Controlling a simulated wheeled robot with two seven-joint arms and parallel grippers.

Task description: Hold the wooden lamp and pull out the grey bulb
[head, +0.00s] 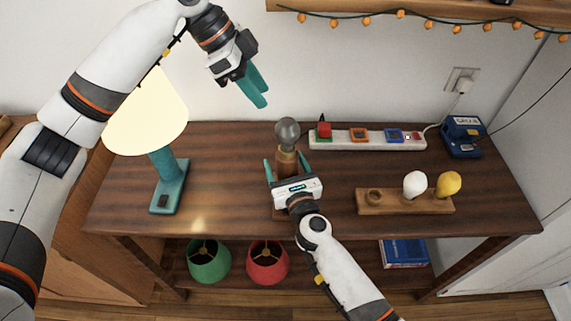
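The wooden lamp (287,163) stands upright near the middle of the dark wooden table, its lower part hidden behind my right gripper. The grey bulb (287,132) sits upright in its top. My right gripper (286,165) is low at the lamp, with one teal finger on each side of the wooden post. A gap seems to show beside the left finger, so it looks open around the post. My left gripper (263,97) is in the air above and left of the bulb, apart from it, pointing down and right. Its fingers overlap in this view and hold nothing visible.
A lit lamp (165,185) with a cream shade stands left. A power strip (345,139) lies behind right, a blue box (463,135) beyond it. A wooden holder (390,202) carries a white bulb (414,183) and a yellow bulb (448,184). A garland hangs above.

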